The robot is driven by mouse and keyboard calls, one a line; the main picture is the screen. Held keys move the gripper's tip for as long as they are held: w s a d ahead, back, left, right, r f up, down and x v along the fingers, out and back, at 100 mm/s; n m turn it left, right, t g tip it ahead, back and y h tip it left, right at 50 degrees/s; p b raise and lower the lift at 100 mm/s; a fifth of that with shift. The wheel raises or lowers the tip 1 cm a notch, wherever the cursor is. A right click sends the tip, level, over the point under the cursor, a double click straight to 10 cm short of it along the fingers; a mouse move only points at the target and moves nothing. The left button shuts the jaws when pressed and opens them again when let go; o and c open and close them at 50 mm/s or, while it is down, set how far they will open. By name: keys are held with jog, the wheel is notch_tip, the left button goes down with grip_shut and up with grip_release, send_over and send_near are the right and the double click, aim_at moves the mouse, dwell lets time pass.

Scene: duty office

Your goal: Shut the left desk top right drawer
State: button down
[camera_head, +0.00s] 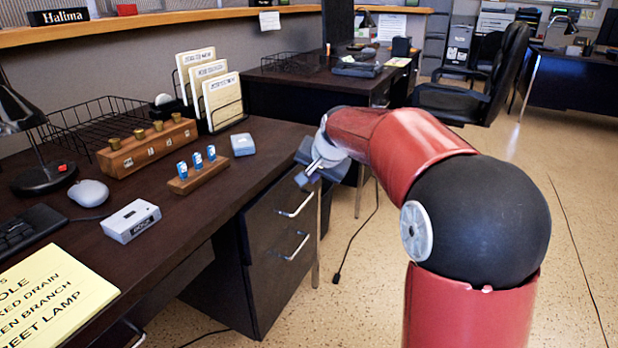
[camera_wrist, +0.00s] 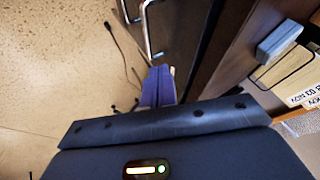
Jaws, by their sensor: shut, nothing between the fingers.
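The left desk (camera_head: 215,197) has a dark drawer unit below the right end of its top. Its top right drawer (camera_head: 268,212) carries a silver bar handle (camera_head: 296,206); a second handle (camera_head: 290,247) sits below it. I cannot tell how far the top drawer stands out. My gripper (camera_head: 304,180) is shut and empty, just above the top handle, near the desk's right corner. In the wrist view its purple-looking fingers (camera_wrist: 157,86) are together, close to a silver handle (camera_wrist: 149,28). Contact with the drawer front cannot be made out.
The desk top bears a small blue-grey box (camera_head: 243,144), a wooden stamp rack (camera_head: 147,147), and a mouse (camera_head: 89,192). A second desk (camera_head: 290,82) and an office chair (camera_head: 468,97) stand behind. A cable lies on the floor (camera_head: 370,290). Open floor lies to the right.

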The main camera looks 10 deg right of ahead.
jog(key=a+v, duration=0.1)
jog(key=v, duration=0.7)
jog(key=m+t+y+b, duration=0.2)
jog(key=m+t+y, duration=0.1)
jog(key=m+y, duration=1.3)
send_near(290, 176)
jog(key=a+r+m+h, duration=0.1)
jog(key=a, duration=0.1)
jog(key=w+a+r+m+h+p, duration=0.1)
jog(key=a, duration=0.1)
jog(key=a+r+m+h, duration=0.1)
jog(key=a, duration=0.2)
jog(key=shift+w+r, duration=0.1)
jog(key=shift+w, duration=0.2)
jog(key=shift+w+a, duration=0.45)
jog(key=shift+a, duration=0.1)
jog(key=shift+w+a+r, duration=0.1)
jog(key=shift+a+r, duration=0.05)
jog(key=shift+a, duration=0.1)
